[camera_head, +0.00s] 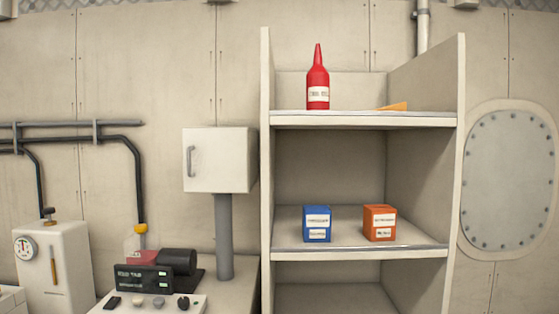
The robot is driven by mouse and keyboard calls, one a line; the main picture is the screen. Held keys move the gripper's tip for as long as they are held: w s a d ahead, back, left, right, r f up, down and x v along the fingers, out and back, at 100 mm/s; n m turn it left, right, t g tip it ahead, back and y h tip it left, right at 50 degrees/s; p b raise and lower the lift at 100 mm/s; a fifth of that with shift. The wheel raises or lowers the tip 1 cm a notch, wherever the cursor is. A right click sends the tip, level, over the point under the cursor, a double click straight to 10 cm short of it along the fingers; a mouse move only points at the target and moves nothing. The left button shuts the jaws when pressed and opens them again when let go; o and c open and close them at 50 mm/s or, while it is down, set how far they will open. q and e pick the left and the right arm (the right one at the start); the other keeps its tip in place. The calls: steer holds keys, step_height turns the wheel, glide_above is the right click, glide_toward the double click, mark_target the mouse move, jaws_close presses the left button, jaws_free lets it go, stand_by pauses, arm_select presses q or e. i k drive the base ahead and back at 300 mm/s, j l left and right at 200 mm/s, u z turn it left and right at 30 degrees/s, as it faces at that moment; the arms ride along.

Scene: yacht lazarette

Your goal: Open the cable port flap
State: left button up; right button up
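No part clearly marked as a cable port flap shows. A small white box (217,160) stands on a grey post, left of the shelf unit. Its front door (214,165) has a grey vertical handle (190,161) on the left side and looks closed. An oval plate (508,180) with bolts around its rim is on the wall at the right. I cannot tell whether either is the flap. Neither of my grippers is in view.
A tall shelf unit (264,185) holds a red bottle (318,85), an orange wedge (394,107), a blue box (317,223) and an orange box (380,222). At lower left are a white unit with a gauge (60,265), a black display (144,279) and dark wall pipes (70,139).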

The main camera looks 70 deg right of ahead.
mark_target(214, 160)
steer(key=z, duration=1.85)
